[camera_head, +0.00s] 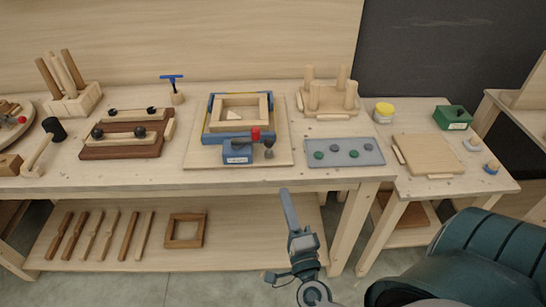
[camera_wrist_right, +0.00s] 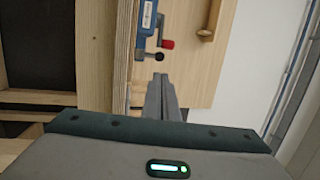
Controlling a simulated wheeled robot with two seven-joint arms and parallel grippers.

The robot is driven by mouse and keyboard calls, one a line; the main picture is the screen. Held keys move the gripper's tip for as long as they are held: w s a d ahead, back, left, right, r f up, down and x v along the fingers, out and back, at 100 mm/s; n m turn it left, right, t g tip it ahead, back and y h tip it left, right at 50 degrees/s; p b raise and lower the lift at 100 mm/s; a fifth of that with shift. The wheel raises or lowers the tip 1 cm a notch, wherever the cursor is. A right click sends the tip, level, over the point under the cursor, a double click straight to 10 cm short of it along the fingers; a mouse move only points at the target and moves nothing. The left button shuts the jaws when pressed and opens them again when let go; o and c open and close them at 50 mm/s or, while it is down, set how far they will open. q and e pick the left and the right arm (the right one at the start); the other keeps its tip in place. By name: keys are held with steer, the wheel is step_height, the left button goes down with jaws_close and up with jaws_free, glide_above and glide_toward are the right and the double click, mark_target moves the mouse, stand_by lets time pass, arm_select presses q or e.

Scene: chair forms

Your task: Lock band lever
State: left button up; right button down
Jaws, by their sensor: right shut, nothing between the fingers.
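A blue band clamp body (camera_head: 238,153) with a pale label sits at the front of a light wooden board (camera_head: 195,155) on the bench. Its lever has a red grip (camera_head: 256,134); a dark knob (camera_head: 269,152) stands to the right. A blue band runs around a wooden frame (camera_head: 240,103) behind it. In the right wrist view the red grip (camera_wrist_right: 167,44), the dark knob (camera_wrist_right: 159,57) and part of the blue body (camera_wrist_right: 147,18) show just beyond the fingertips. My right gripper (camera_head: 284,192) is shut and empty, in front of the bench edge, apart from the lever. My left gripper is not in view.
A grey tray with round pegs (camera_head: 343,143) lies to the right, and a wooden block with posts (camera_head: 329,96) stands behind it. Brown boards with black knobs (camera_head: 122,148) lie to the left. Wooden strips (camera_head: 95,235) and a frame (camera_head: 185,230) lie on the lower shelf.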

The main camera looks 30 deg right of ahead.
steer(key=shift+w, duration=0.15)
steer(key=p, duration=0.5)
glide_toward(270, 147)
steer(key=x, duration=0.5)
steer(key=shift+w+r, duration=0.1)
steer(key=shift+w+d, duration=0.3)
steer(key=shift+w, duration=0.3)
steer(key=shift+w, duration=0.15)
